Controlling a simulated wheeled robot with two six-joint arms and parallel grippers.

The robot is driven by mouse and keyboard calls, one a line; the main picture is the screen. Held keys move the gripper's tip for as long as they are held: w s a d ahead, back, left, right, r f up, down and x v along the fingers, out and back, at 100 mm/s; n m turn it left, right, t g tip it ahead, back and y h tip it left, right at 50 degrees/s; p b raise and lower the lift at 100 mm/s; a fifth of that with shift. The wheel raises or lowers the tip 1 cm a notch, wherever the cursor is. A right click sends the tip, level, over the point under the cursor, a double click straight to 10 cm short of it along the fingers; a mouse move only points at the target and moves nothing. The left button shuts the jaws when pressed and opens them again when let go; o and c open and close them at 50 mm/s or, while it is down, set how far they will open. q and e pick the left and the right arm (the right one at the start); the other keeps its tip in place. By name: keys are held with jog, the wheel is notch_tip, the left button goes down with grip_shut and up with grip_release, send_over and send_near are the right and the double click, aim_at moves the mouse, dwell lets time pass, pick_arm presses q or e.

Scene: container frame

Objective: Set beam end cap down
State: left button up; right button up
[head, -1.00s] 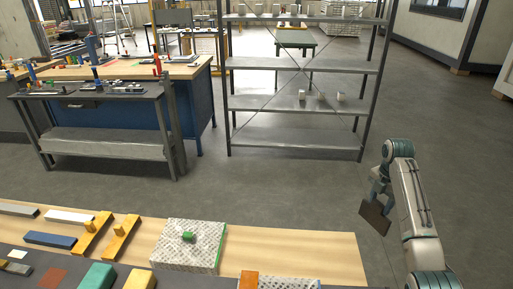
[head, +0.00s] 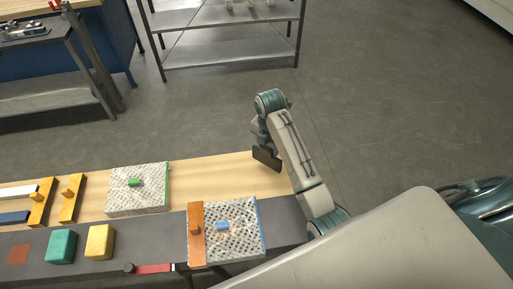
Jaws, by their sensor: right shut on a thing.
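The beam end cap (head: 268,159), seemingly the dark brown flat plate, is held in my right gripper (head: 262,146). It is tilted and appears at the right end of the pale wooden tabletop (head: 225,172). I cannot tell whether its lower edge touches the wood or hangs just above it. The fingertips are small and partly hidden behind the arm and the plate. My left gripper is out of view.
Nearer is another perforated block (head: 240,228) beside an orange bar (head: 196,234). Green (head: 62,246) and yellow blocks (head: 100,242) sit front left. Bare wood lies left of the plate. A shelf rack (head: 225,50) stands behind.

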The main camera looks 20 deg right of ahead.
aim_at(267, 159)
notch_tip(267, 159, down, 2)
jog(key=shift+f+p, duration=0.15)
jog(key=shift+p, duration=0.25)
notch_tip(267, 159, down, 4)
jog(key=shift+f+p, duration=0.1)
jog(key=shift+p, duration=0.6)
jog(key=shift+f, duration=0.3)
jog(key=shift+f, duration=0.1)
jog(key=o, duration=1.2)
